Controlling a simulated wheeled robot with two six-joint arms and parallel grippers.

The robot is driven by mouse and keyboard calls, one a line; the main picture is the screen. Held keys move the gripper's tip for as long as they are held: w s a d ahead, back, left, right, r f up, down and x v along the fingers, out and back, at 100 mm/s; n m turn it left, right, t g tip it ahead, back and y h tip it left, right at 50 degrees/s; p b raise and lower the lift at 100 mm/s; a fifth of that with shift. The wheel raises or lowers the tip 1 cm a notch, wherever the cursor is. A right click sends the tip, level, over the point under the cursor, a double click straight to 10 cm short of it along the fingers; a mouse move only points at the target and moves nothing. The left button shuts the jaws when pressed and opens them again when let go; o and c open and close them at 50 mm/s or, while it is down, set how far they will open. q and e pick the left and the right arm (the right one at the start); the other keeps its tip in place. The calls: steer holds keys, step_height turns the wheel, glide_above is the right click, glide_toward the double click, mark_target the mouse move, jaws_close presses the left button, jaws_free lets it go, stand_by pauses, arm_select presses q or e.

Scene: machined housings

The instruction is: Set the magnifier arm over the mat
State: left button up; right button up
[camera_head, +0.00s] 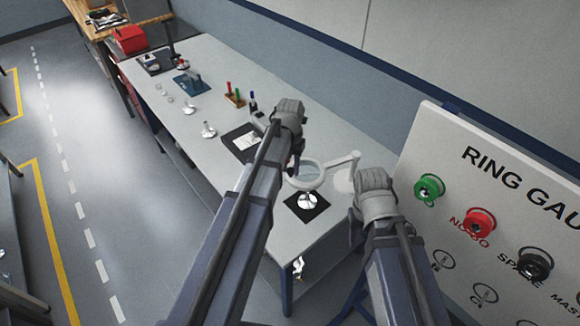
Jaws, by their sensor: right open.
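The magnifier has a pale ring with a clear lens (307,173), joined by a white arm (338,161) to a round base on the bench. A dark square mat (318,212) lies nearer the bench's front end, with a shiny metal housing (308,200) on it. In the picture the ring sits just beyond the mat, reaching its far edge. My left gripper (293,167) points down at the ring's left side; its fingers are mostly hidden by my arm, so contact and opening are unclear. My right gripper (355,218) is open, right of the mat and in front of the magnifier base.
The grey bench (215,140) runs to the far left, with a framed dark plate (243,143), a rack of coloured-handled tools (234,97), small metal parts (208,131) and a blue mat (191,84). A ring gauge board (450,160) stands close at right.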

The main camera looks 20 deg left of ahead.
arm_select(q)
steer(key=o, duration=0.4)
steer(key=shift+c, duration=0.2)
step_height(320, 180, up, 8)
steer(key=p, duration=0.8)
steer(key=shift+f, duration=0.1)
